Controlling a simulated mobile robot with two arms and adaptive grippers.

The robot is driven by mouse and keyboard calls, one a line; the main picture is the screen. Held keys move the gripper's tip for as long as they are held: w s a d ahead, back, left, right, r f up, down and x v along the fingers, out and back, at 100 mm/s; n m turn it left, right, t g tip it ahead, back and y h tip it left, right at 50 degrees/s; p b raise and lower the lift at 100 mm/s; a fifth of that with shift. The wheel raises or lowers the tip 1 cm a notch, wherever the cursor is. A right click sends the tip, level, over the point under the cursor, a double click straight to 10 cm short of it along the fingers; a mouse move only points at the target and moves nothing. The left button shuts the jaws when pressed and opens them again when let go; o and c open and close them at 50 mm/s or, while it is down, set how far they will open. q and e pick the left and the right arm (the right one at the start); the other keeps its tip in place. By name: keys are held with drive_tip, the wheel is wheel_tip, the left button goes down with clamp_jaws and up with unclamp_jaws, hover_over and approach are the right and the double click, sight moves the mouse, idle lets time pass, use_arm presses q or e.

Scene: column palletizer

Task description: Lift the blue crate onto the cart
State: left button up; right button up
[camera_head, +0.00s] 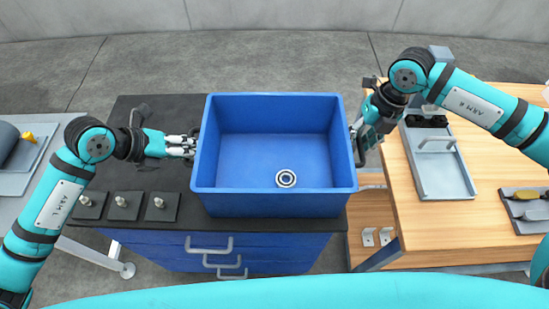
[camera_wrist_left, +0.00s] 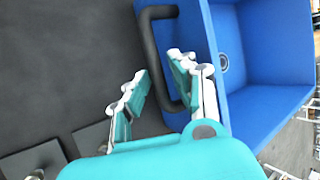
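The blue crate (camera_head: 273,145) is upright and level over the black top (camera_head: 130,180) of a blue drawer cabinet; whether it touches the top is hidden. A round metal ring (camera_head: 286,178) lies inside it. My left gripper (camera_head: 192,144) is at the crate's left side. In the left wrist view its fingers (camera_wrist_left: 158,84) are apart, one on each side of the crate's black handle (camera_wrist_left: 168,60), with a gap visible. My right gripper (camera_head: 360,130) is at the crate's right-side handle (camera_head: 359,148); its fingers are too small and covered to read.
A wooden table (camera_head: 440,225) stands close on the right with a grey tray (camera_head: 440,175) on it. A grey surface (camera_head: 45,135), possibly the cart, is at the left edge. Small knobbed blocks (camera_head: 124,205) sit on the black top's front left. Grey floor lies behind.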

use_arm(q)
drive_tip(key=shift+w+d+f, duration=0.1)
drive_tip(key=shift+d+f, duration=0.1)
drive_tip(key=shift+f, duration=0.15)
use_arm(e)
drive_tip(key=shift+a+f, duration=0.1)
drive_tip(key=shift+f, duration=0.3)
use_arm(q)
clamp_jaws()
use_arm(e)
clamp_jaws()
use_arm(q)
drive_tip(key=shift+r, duration=0.1)
use_arm(e)
drive_tip(key=shift+r, duration=0.1)
